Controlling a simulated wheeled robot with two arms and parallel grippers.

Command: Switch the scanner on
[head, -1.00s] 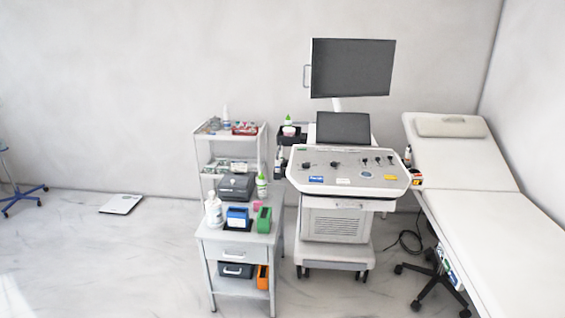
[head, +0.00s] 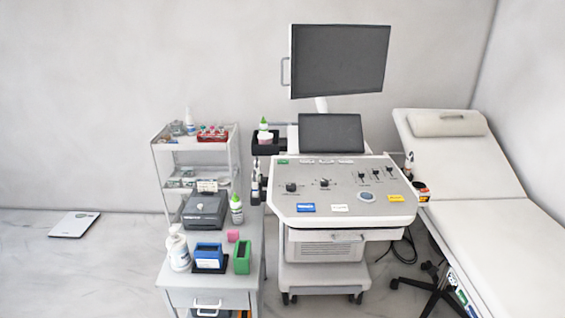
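The scanner is a white cart with a sloped control panel (head: 340,181), right of centre in the head view. Its large monitor (head: 340,59) is dark, and so is the smaller screen (head: 331,133) below it. The panel carries black knobs (head: 292,187) on the left and several small levers (head: 376,174) on the right. A green label (head: 283,162) is at its upper left. Neither of my grippers is in view.
A side table (head: 215,280) with a grey box (head: 205,210), bottles and blue and green holders stands close, left of the scanner. A white shelf trolley (head: 160,160) is behind it. An exam couch (head: 515,235) stands at the right. A flat scale (head: 74,225) lies on open floor at left.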

